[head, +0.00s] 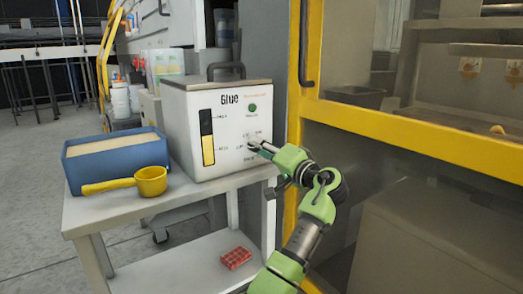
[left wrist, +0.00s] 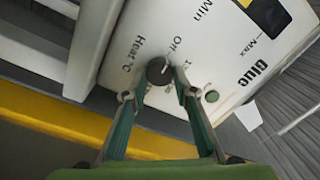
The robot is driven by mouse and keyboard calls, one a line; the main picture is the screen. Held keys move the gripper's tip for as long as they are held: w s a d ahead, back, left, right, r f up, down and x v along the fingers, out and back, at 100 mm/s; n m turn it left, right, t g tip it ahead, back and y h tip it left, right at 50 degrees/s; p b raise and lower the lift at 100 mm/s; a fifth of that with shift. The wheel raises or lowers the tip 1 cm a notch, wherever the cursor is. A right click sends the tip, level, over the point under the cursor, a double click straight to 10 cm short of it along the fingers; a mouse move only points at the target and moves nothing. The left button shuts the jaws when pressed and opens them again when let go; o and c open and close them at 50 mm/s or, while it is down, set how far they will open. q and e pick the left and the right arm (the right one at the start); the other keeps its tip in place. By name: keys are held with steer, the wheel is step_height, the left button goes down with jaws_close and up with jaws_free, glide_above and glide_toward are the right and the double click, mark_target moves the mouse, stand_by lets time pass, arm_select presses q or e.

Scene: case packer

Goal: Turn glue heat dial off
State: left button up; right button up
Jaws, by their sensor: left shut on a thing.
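The white glue machine (head: 228,133) stands on a cart, with a level window, a green round button and the word "Glue" on its front. The dark round heat dial (left wrist: 157,69) shows in the left wrist view, with "Off" and "Heat °C" printed around it. A small light mark shows on the dial, but I cannot tell its exact setting. My left gripper (head: 262,149) is at the lower right of the machine's front and mostly covers the dial in the head view. In the left wrist view its fingers (left wrist: 154,92) are on either side of the dial, shut on it.
A blue bin (head: 90,177) and a yellow scoop (head: 151,182) are on the cart top (head: 200,200), left of the machine. A red item (head: 235,258) lies on the lower shelf. A yellow-framed enclosure (head: 400,128) stands close on the right.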

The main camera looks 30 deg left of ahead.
arm_select(q)
steer(key=shift+f, duration=0.15)
steer(key=o, duration=1.1)
steer(key=v, duration=1.2)
